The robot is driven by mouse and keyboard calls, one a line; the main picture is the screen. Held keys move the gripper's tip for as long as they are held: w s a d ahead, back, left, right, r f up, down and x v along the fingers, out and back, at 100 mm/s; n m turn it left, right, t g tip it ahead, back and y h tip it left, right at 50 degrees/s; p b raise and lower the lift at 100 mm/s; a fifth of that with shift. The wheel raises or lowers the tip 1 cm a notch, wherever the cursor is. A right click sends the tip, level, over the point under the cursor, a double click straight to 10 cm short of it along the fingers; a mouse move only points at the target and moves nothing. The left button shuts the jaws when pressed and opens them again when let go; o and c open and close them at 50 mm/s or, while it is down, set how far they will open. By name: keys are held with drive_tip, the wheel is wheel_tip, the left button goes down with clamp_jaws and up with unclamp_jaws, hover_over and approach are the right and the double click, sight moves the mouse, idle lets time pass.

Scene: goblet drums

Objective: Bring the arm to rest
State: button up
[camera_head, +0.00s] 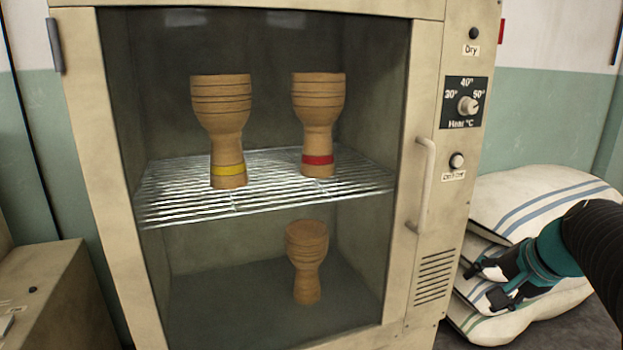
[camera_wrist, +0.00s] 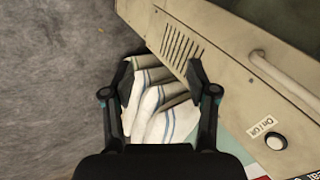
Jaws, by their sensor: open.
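My gripper (camera_head: 484,284) is at the right of the head view, in front of the stacked sacks and to the right of the drying cabinet (camera_head: 426,70). It is open with nothing between its fingers. In the wrist view my gripper (camera_wrist: 160,82) has its fingers spread, with the striped sacks behind them. Inside the cabinet, a drum with a yellow band (camera_head: 228,172) and a drum with a red band (camera_head: 318,160) stand upright on the wire shelf (camera_head: 270,190). A smaller plain drum (camera_head: 307,262) stands upright on the cabinet floor below.
White sacks with blue stripes (camera_head: 540,195) are piled right of the cabinet; they show in the wrist view (camera_wrist: 158,118). The cabinet's handle (camera_head: 424,185) sticks out near my gripper. A beige box (camera_head: 60,300) stands at the left. Grey floor (camera_wrist: 55,90) is clear.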

drive_tip(key=s+a+f+n+h, duration=0.1)
drive_tip(key=s+a+f+n, duration=0.2)
drive_tip(key=s+a+n, duration=0.2)
drive_tip(key=s+a+f+n+g, duration=0.1)
drive_tip(key=s+a+f+n, duration=0.2)
drive_tip(key=s+a+n, duration=0.3)
drive_tip(key=s+a, duration=0.3)
drive_tip(key=a, duration=0.1)
drive_tip(key=shift+s+f+h, duration=0.2)
drive_tip(key=shift+f+h, duration=0.05)
drive_tip(key=shift+h, duration=0.15)
idle(0.5)
